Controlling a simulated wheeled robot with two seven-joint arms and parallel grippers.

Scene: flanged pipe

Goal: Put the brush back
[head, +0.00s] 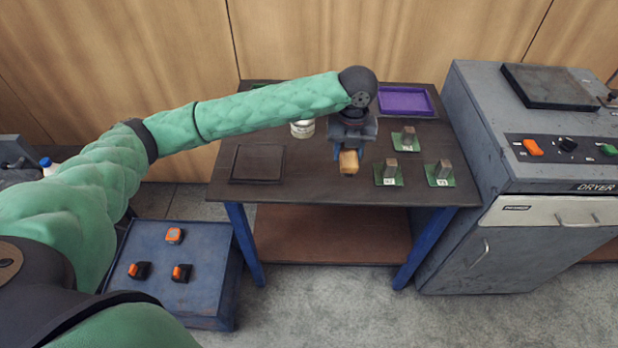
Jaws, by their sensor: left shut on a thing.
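My left arm reaches in from the left over the dark-topped table (300,185). My left gripper (351,146) points down above the middle of the table. It is shut on a small tan, wood-coloured piece that looks like the brush (348,162). Only its lower part shows below the jaws; the gripper hides the rest. I cannot tell whether it touches the tabletop. My right gripper is out of view.
A purple tray (405,101) lies at the back right. Green plates with grey blocks (388,172) stand right of the gripper. A whitish can (302,128) stands behind left; a dark square pad (258,163) lies left. A grey dryer (520,190) stands at right.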

